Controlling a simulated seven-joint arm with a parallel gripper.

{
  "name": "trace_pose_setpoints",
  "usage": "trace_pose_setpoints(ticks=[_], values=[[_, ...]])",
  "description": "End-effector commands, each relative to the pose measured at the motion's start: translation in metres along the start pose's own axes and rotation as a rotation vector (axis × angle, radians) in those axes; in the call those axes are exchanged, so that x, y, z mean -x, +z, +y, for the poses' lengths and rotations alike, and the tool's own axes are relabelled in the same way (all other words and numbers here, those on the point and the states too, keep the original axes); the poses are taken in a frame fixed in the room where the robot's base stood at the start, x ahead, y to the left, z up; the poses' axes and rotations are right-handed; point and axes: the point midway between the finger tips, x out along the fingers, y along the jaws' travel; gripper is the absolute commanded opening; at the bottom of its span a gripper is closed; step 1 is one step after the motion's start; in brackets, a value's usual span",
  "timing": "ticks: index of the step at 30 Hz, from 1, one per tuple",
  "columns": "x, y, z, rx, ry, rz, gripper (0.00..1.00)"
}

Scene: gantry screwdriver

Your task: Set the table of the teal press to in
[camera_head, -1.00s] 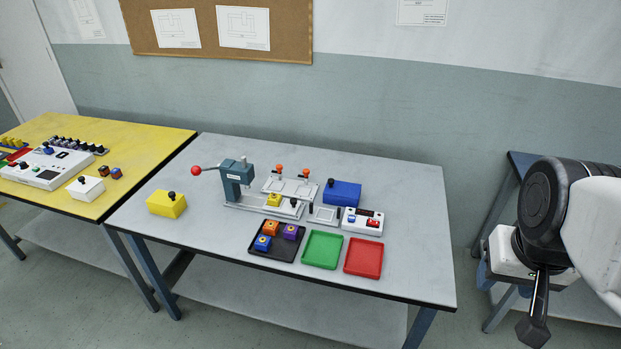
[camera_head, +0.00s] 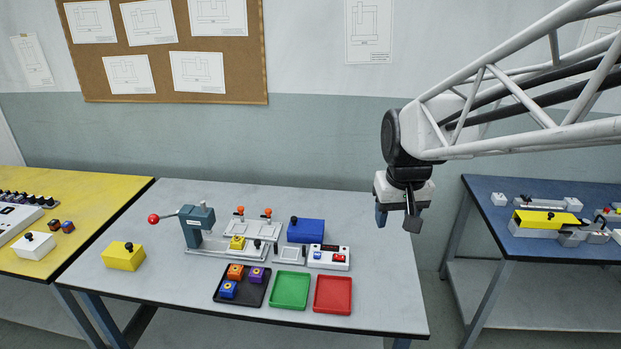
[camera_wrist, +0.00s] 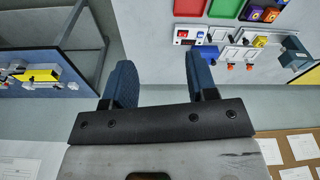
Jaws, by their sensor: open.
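The teal press (camera_head: 197,228) stands at the back left of the grey table, with a red-balled lever (camera_head: 154,219) reaching out to its left. A grey rail base runs right from its foot. A yellow block (camera_head: 237,242) sits on the press's table beside the column, and a black knob (camera_head: 257,243) shows just right of it. The exact table position is too small to tell. My gripper (camera_head: 397,218) is open and empty in the air, well right of the press. In the wrist view the press (camera_wrist: 293,54) shows at the upper right, beyond my fingers (camera_wrist: 161,80).
Two orange-knobbed clamps (camera_head: 253,225) stand behind the rail. A blue box (camera_head: 306,231) and a white switch box (camera_head: 329,257) are to the right. Black (camera_head: 258,297), green (camera_head: 290,291) and red (camera_head: 333,295) trays lie in front. A yellow box (camera_head: 124,257) is at left.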

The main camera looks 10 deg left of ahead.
Motion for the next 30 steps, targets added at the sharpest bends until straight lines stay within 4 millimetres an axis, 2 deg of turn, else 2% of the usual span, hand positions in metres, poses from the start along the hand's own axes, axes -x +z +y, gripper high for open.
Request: trace_pose_setpoints(ticks=[3, 14, 30], values=[[-0.010, -0.027, -0.012, 0.030, -0.004, -0.011, 0.53], [-0.045, -0.100, -0.053, 0.111, -0.015, -0.037, 0.53], [-0.119, -0.195, -0.134, 0.235, -0.029, -0.078, 0.53]])
